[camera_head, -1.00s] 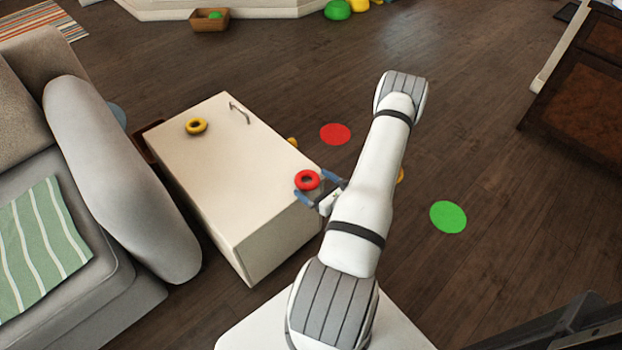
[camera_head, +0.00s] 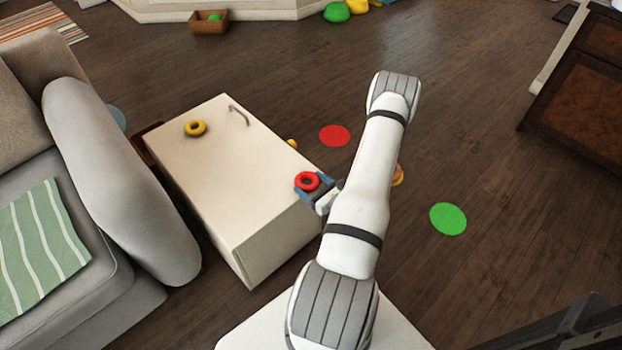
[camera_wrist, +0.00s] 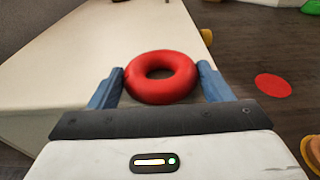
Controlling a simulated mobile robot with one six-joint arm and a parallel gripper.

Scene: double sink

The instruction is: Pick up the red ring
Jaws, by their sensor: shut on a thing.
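The red ring (camera_head: 307,181) is at the right edge of the cream cabinet top (camera_head: 215,160), in the head view. In the wrist view the red ring (camera_wrist: 161,77) lies flat between the two blue fingers. My gripper (camera_head: 309,185) is shut on the ring, with one finger on each side of it; it also shows in the wrist view (camera_wrist: 161,88). I cannot tell whether the ring rests on the cabinet or is slightly above it.
A yellow ring (camera_head: 195,127) and a metal handle (camera_head: 238,115) are on the cabinet top. A grey sofa (camera_head: 120,180) stands to the left. Red (camera_head: 334,136) and green (camera_head: 448,219) discs lie on the wooden floor. A wooden box (camera_head: 208,22) stands at the back.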

